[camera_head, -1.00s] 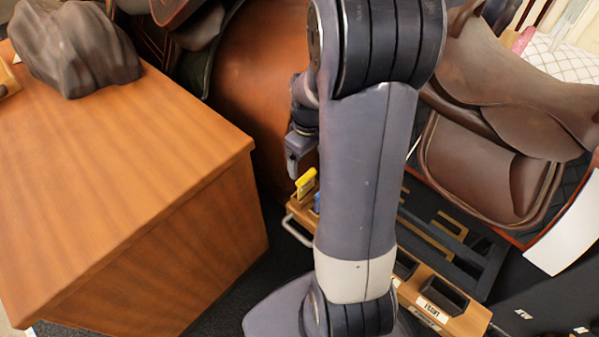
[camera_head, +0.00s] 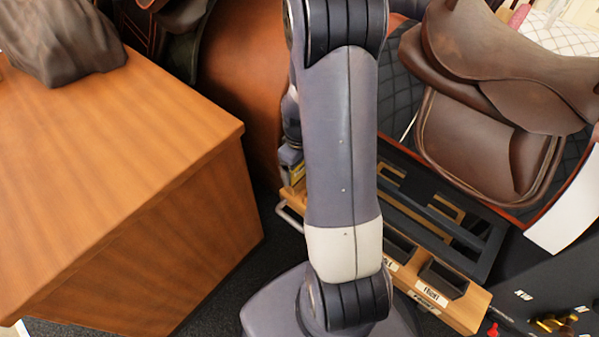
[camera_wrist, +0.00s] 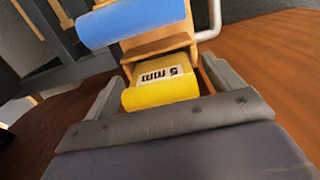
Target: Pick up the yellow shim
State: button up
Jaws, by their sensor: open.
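The yellow shim (camera_wrist: 160,92) shows in the wrist view with a white "5 mm" label, lying in a slot of a wooden tray (camera_wrist: 160,44). My gripper (camera_wrist: 165,90) is open, with one finger on each side of the shim. I cannot tell whether the fingers touch it. In the head view only a small yellow part of the shim (camera_head: 298,171) shows beside my gripper (camera_head: 291,165); my arm hides most of this area. A blue shim (camera_wrist: 132,20) sits just beyond the yellow one.
A wooden cabinet (camera_head: 150,190) stands close on the left, with a dark rock-like object (camera_head: 65,40) on top. A brown saddle (camera_head: 500,70) is at the right. The wooden tray (camera_head: 470,312) has labelled slots and a metal handle (camera_head: 289,222).

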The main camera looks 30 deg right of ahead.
jog(key=shift+c, duration=0.2)
jog(key=c, duration=1)
